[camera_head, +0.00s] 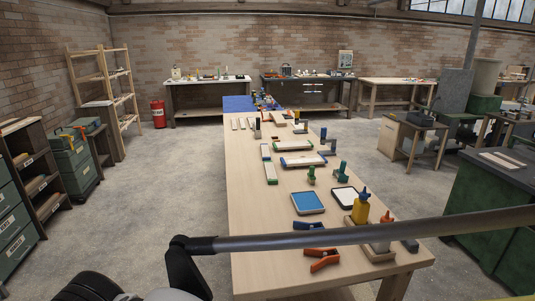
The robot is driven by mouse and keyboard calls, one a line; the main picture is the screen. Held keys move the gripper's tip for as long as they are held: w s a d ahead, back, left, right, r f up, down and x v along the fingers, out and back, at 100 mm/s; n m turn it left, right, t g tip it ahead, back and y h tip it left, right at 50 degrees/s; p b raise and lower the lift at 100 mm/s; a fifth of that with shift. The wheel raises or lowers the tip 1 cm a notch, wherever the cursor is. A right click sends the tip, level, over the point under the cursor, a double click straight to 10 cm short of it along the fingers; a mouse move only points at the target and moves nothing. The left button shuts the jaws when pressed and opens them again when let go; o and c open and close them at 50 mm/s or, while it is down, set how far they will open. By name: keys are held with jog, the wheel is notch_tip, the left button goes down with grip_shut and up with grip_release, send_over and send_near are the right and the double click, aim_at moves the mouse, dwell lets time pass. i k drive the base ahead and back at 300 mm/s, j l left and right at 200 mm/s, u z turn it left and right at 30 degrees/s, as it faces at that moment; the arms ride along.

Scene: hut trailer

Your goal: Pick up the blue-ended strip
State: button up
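A pale strip with blue ends (302,161) lies flat on the long wooden table (246,210), around the middle of its length. A similar pale strip with green ends (293,146) lies just behind it. Two narrower pale strips with green ends lie to their left, one farther back (265,152) and one nearer (270,174). The strips are small here, so their end colours are hard to read exactly. My gripper is not in view. A grey bar crosses the lower part of the view, in front of the table's near end.
Nearer on the table are a blue tray (307,202), a white tray (346,198), a yellow bottle (361,208), green clamps (341,174) and an orange clamp (322,260). Plain strips (242,123) lie farther back. The floor left of the table is clear.

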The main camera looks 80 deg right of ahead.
aim_at(265, 153)
jog(key=i+j+z, duration=0.1)
jog(key=i+z, duration=0.2)
jog(key=i+j+z, duration=0.3)
jog(key=i, duration=0.15)
jog(key=i+j+z, duration=0.3)
jog(key=i+l+z, duration=0.3)
jog(key=z, duration=0.25)
jog(key=i+l+z, duration=0.2)
jog(key=i+z, duration=0.15)
jog(key=z, duration=0.15)
jog(key=i+z, duration=0.4)
jog(key=z, duration=0.15)
jog(key=i+z, duration=0.35)
jog(key=z, duration=0.15)
jog(key=i+j+z, duration=0.3)
jog(key=z, duration=0.25)
jog(key=i+j+z, duration=0.3)
jog(key=z, duration=0.2)
jog(key=i+j+z, duration=0.15)
jog(key=j+z, duration=0.4)
jog(key=i+j+z, duration=0.1)
jog(key=j+z, duration=0.4)
